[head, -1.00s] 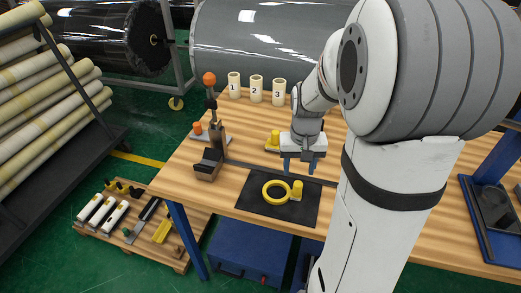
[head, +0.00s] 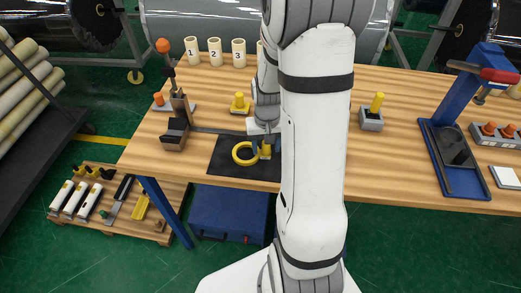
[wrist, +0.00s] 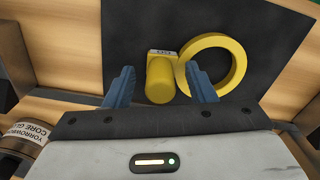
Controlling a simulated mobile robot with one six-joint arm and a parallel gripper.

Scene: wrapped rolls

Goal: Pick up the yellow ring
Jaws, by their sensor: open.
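The yellow ring (head: 236,156) lies flat on a black mat (head: 222,168) on the wooden table. A short yellow cylinder (wrist: 160,84) with a pale label is right of the ring in the head view. In the wrist view the ring (wrist: 240,66) is at upper right and the cylinder is left of it. My gripper (wrist: 159,70) is open, its blue fingers pointing towards the mat. The cylinder appears between the fingers, and the right finger overlaps the ring's lower left edge. I cannot tell whether anything touches. In the head view my gripper (head: 264,157) is beside the ring, partly hidden by my arm.
A dark holder (head: 174,134) with an orange-topped lever stands left of the mat. A yellow-knobbed piece (head: 240,104) is behind it. Numbered tubes (head: 214,52) stand at the back. A grey block (head: 371,118) with a yellow peg and a blue stand (head: 466,100) are right.

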